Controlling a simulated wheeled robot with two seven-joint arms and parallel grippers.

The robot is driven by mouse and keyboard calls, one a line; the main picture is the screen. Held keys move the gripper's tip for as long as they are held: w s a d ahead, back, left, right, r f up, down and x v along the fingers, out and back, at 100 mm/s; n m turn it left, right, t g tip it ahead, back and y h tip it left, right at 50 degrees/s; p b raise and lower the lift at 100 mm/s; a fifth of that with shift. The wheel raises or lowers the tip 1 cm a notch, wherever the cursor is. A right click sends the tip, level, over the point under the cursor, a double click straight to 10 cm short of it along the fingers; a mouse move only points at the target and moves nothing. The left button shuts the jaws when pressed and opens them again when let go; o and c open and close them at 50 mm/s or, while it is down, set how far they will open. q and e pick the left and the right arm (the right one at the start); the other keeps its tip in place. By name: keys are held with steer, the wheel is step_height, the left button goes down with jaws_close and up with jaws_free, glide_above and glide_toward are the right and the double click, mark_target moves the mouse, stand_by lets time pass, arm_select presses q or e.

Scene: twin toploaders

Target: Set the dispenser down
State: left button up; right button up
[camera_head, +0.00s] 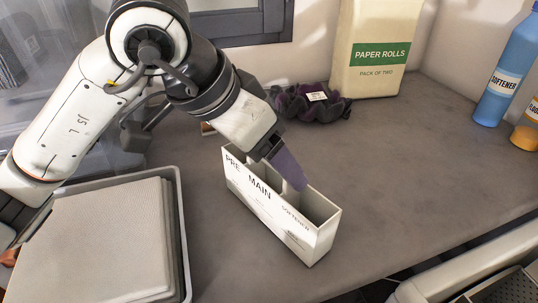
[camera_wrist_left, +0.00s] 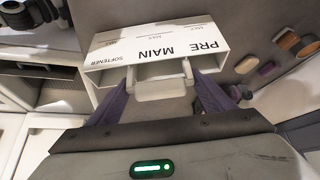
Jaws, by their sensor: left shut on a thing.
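The dispenser (camera_head: 270,208) is a long white open-topped box with compartments marked PRE, MAIN and SOFTENER. It is upright over the grey counter in the head view; I cannot tell whether its base touches the counter. My left gripper (camera_head: 287,168) reaches down onto it from above, with a purple finger at its top. In the left wrist view, the purple fingers of my left gripper (camera_wrist_left: 165,92) are either side of a white grip part of the dispenser (camera_wrist_left: 150,42), and the gripper is shut on it. My right gripper is not in view.
A grey tray (camera_head: 182,235) with stacked pale sheets (camera_head: 100,245) is at left. The counter (camera_head: 420,165) right of the dispenser is clear.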

arm_select(q)
steer(key=shift+f, duration=0.2)
steer(key=o, duration=0.9)
steer(key=shift+o, duration=0.2)
steer(key=shift+r, duration=0.1)
steer(key=shift+r, duration=0.25)
steer(key=v, duration=1.1)
steer(key=shift+s+a+r, duration=0.15)
steer(key=shift+a+r, duration=0.05)
steer(key=shift+r, duration=0.1)
